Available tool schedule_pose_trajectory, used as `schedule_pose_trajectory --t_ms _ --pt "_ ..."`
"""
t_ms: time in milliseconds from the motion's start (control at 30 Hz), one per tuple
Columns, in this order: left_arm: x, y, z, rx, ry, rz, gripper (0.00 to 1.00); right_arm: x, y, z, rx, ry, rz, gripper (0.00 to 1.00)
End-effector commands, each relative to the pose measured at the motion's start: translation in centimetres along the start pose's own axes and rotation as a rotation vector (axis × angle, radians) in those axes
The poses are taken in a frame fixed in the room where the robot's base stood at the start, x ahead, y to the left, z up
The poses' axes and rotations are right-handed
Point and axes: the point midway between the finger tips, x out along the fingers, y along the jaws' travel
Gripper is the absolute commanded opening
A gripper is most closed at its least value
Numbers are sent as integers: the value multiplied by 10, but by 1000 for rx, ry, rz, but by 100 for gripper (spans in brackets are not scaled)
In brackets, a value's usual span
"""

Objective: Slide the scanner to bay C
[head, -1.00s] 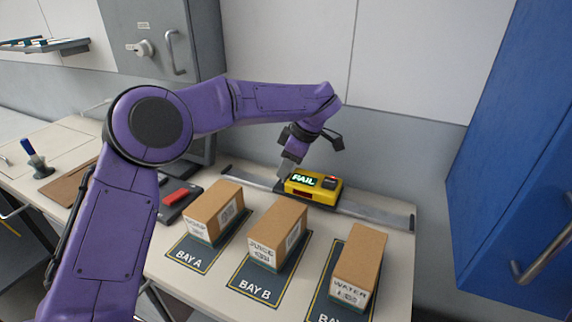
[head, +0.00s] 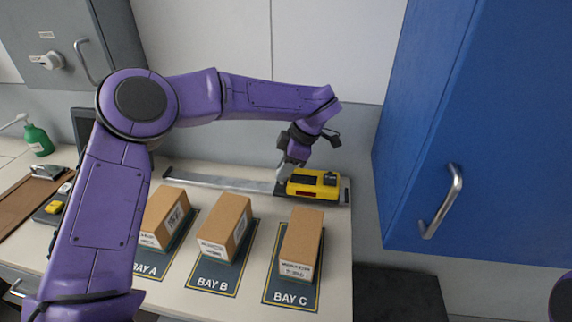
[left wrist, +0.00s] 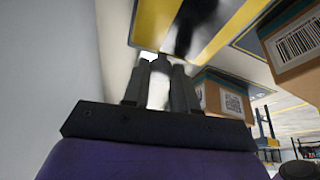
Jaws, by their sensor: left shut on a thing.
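The yellow scanner (head: 325,188) sits near the right end of a grey rail (head: 220,183), behind the box at bay C. Its small screen looks dark. My left gripper (head: 282,184) is at the scanner's left side, low by the rail, shut on a part of the scanner; the exact grip is hard to see. In the left wrist view its two fingers (left wrist: 160,88) are close together. The bay C mat (head: 290,296) lies in front of the scanner. My right gripper is not in view.
Cardboard boxes stand on bay A (head: 163,222), bay B (head: 225,228) and bay C (head: 300,246). A blue cabinet (head: 425,120) with a metal handle stands close on the right. The rail left of the gripper is clear.

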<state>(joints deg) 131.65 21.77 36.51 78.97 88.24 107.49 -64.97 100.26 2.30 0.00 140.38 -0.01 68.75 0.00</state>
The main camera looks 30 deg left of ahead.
Motion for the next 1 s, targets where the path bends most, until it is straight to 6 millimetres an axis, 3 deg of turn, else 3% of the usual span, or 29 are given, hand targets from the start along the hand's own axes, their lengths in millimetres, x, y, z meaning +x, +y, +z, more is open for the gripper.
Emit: schedule_pose_trajectory --t_ms 233,267,300,700,833,1000 --pt "-2 0 2 4 -4 3 0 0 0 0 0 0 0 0" --pt "-2 0 3 4 -4 3 33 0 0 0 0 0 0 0" --pt "-2 0 3 4 -4 3 37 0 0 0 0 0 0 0" --pt "-5 0 2 3 -4 3 37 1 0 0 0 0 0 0" --pt "-27 0 2 0 -5 5 37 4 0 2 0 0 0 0" --pt "-70 0 1 0 -4 6 37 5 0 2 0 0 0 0"
